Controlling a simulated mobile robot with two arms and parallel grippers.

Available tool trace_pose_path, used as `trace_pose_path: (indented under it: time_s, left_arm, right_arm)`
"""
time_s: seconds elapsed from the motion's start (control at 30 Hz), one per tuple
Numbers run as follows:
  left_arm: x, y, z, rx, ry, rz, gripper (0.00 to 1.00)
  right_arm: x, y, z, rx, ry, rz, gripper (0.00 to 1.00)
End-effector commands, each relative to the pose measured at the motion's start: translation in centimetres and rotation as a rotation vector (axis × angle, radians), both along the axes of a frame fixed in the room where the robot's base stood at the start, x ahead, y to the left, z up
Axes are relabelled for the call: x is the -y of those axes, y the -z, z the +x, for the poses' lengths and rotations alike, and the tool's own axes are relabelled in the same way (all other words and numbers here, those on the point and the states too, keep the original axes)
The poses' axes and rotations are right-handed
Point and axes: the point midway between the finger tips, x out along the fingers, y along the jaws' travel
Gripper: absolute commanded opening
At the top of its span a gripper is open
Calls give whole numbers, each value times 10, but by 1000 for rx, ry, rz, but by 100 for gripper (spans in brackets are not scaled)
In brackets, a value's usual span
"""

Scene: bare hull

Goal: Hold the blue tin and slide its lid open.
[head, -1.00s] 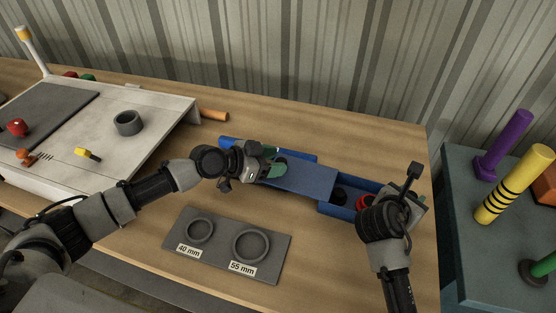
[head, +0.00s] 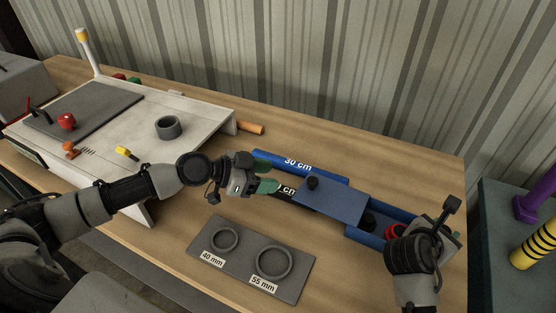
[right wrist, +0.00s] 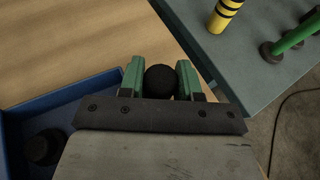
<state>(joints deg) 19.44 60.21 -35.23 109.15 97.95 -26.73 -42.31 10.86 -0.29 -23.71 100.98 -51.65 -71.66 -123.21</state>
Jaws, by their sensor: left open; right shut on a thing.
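The blue tin (head: 357,235) lies near the table's right end, its right part uncovered. Inside show a black piece (head: 368,221) and a red ring-like piece (head: 395,231). Its flat blue lid (head: 335,205) is slid to the left, overlapping the tin's left end, with a black knob (head: 312,183) on top. My left gripper (head: 272,187) is open and empty, just left of the lid and apart from the knob. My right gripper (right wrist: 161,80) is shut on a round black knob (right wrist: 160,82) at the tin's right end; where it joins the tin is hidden.
A grey two-ring gauge plate (head: 250,262) lies in front. A white board (head: 200,120) stands left. Another table (head: 505,250) with coloured posts is at right, past a gap.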

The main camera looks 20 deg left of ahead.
Motion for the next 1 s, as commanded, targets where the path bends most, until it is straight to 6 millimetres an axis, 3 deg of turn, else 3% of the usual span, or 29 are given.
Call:
trace_pose_path:
  time_s: [0.03, 0.2, 0.57, 1.0]
  left_arm:
    - [0, 0, 0, 0, 0, 0, 54]
    - [0, 0, 0, 0, 0, 0, 54]
    - [0, 0, 0, 0, 0, 0, 54]
    - [0, 0, 0, 0, 0, 0, 54]
  right_arm:
    - [0, 0, 0, -1, 0, -1, 38]
    - [0, 0, 0, 0, 0, 0, 63]
    - [-4, -2, -5, 0, -1, 0, 63]
    - [-47, -34, -70, -1, -2, 3, 63]
